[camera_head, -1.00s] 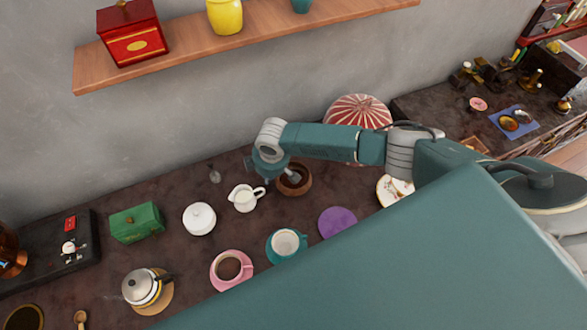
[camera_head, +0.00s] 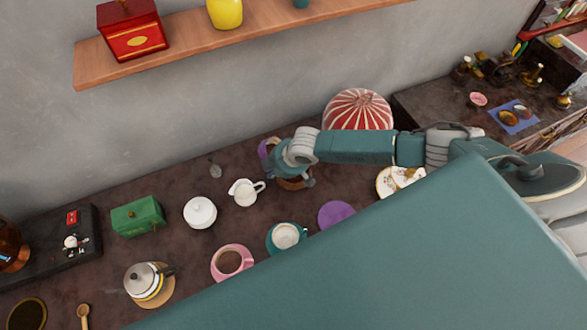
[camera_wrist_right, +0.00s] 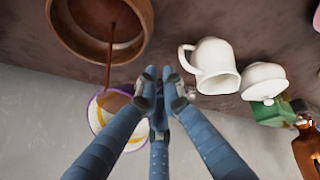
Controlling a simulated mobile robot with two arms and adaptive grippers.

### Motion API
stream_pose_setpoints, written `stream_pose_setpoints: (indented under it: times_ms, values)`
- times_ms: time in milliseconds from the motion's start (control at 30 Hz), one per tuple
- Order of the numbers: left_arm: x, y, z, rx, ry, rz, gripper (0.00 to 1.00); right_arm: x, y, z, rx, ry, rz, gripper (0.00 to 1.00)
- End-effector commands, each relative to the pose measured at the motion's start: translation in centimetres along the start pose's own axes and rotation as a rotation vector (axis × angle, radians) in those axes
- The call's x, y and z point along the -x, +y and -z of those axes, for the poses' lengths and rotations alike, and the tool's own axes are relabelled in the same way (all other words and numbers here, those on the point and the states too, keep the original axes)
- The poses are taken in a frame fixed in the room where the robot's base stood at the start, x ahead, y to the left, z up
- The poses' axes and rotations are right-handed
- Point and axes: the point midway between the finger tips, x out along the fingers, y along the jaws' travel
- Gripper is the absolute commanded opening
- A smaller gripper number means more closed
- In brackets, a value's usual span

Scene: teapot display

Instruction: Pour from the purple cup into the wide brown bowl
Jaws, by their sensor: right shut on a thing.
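The purple cup (camera_head: 266,148) shows only in part behind my right gripper (camera_head: 279,162) in the camera_head view. In the right wrist view the cup (camera_wrist_right: 97,117) is tipped, with a purple rim, a yellow band and brown liquid inside. A thin brown stream runs from it into the wide brown bowl (camera_wrist_right: 63,40). In the camera_head view the bowl (camera_head: 293,185) stands on the dark counter below the gripper, partly hidden by it. The right gripper (camera_wrist_right: 160,88) is shut on the cup. My left gripper is not in view.
A white creamer (camera_head: 245,192) and a white lidded pot (camera_head: 200,212) stand left of the bowl. A teal cup (camera_head: 287,237), a pink cup (camera_head: 232,261) and a purple disc (camera_head: 336,214) lie nearer. A red-striped dome (camera_head: 358,108) is behind my right arm.

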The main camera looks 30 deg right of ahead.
Motion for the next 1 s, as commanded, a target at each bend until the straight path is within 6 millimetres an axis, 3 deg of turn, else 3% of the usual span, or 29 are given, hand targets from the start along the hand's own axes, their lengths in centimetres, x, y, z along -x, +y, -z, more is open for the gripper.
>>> stream_pose_setpoints:
  times_ms: [1000]
  values:
    - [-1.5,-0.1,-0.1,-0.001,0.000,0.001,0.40,-0.8,-0.1,-0.3,0.007,0.112,-0.028,0.00]
